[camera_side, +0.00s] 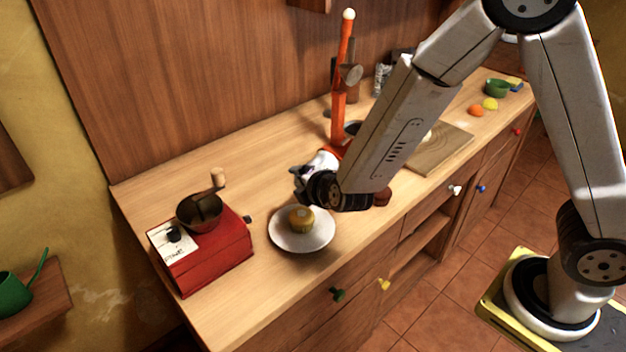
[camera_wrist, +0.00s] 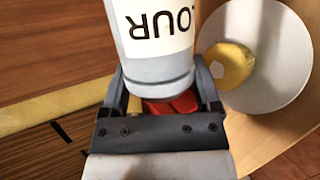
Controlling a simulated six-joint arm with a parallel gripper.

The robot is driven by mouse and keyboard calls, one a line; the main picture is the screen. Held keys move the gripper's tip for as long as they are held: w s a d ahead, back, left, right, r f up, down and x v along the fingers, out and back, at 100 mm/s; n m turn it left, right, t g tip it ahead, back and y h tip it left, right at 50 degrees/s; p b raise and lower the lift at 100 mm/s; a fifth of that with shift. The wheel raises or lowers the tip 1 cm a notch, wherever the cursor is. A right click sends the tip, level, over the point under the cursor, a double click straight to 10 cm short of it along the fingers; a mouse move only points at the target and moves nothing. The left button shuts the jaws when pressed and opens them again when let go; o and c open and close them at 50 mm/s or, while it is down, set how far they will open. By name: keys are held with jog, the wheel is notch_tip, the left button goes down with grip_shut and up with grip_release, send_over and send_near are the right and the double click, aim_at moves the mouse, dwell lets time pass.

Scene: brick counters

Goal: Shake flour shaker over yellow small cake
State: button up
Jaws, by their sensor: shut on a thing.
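The flour shaker (camera_wrist: 155,45) is a white and grey cylinder with "FLOUR" lettering, upside down in the wrist view. My gripper (camera_wrist: 160,78) is shut around it, one finger on each side. In the side view my gripper (camera_side: 304,182) is above the counter, just behind and above the cake, and a white part of the shaker (camera_side: 321,161) shows beyond it. The yellow small cake (camera_side: 301,220) sits on a white plate (camera_side: 284,239). In the wrist view the cake (camera_wrist: 230,62) and plate (camera_wrist: 265,85) are right of the shaker. My wrist partly hides the shaker in the side view.
A red grinder (camera_side: 212,257) with a crank stands left of the plate. An orange press (camera_side: 341,92) stands tall behind my gripper. A wooden board (camera_side: 440,152), fruits (camera_side: 476,110) and a green bowl (camera_side: 497,88) lie farther right. The counter's front edge is close to the plate.

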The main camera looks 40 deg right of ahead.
jog(key=shift+r, duration=1.55)
jog(key=shift+f, duration=1.5)
dwell(1.5)
jog(key=shift+r, duration=0.1)
jog(key=shift+w+a+r+m+y, duration=0.35)
jog(key=shift+r+y, duration=0.2)
jog(key=shift+y, duration=0.15)
jog(key=shift+a+r+m+g+y, duration=0.1)
jog(key=shift+r+m+g+y, duration=0.2)
jog(key=shift+r+m+y, duration=0.5)
jog(key=shift+s+d+r+m+y, duration=0.25)
jog(key=shift+m+y, duration=0.1)
jog(key=shift+y, duration=0.15)
jog(key=shift+s+d+r+m+y, duration=0.1)
jog(key=shift+r+m+y, duration=0.15)
jog(key=shift+y, duration=0.25)
jog(key=shift+r+m+g+y, duration=0.4)
jog(key=shift+m, duration=0.05)
